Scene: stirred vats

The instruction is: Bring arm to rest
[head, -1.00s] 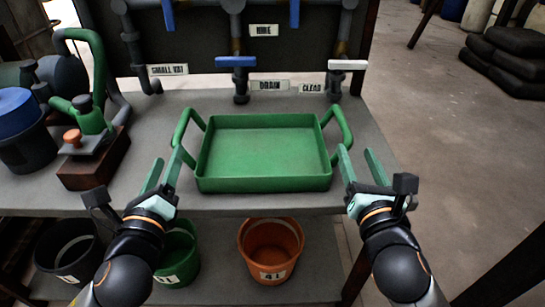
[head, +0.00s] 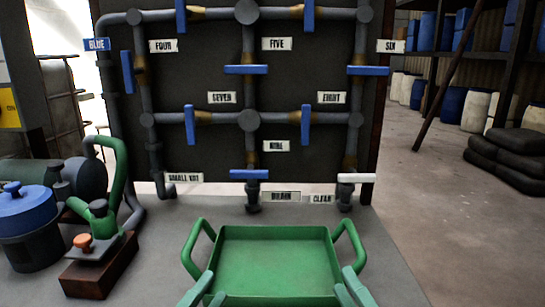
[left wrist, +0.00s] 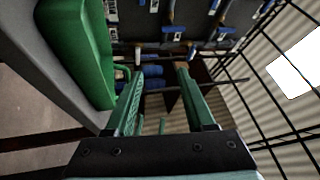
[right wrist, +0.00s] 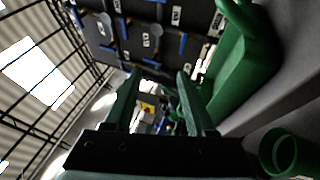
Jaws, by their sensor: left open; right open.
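My left gripper (head: 202,290) shows at the bottom edge of the head view, its fingertips in front of the green tray's left side. It is open and empty in the left wrist view (left wrist: 155,95). My right gripper (head: 352,288) shows at the bottom edge near the tray's right side. It is open and empty in the right wrist view (right wrist: 158,98). The green tray (head: 275,232), with a handle on each side, sits on the grey bench. It also shows in the left wrist view (left wrist: 75,45) and right wrist view (right wrist: 232,70). My arms are below the head view.
A pipe board (head: 215,75) with several blue-handled valves and one white-handled valve (head: 356,178) stands behind the bench. A green hand-pump device (head: 100,225) and a blue-lidded container (head: 28,215) stand at left. Dark sacks (head: 510,155) lie on the floor at right.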

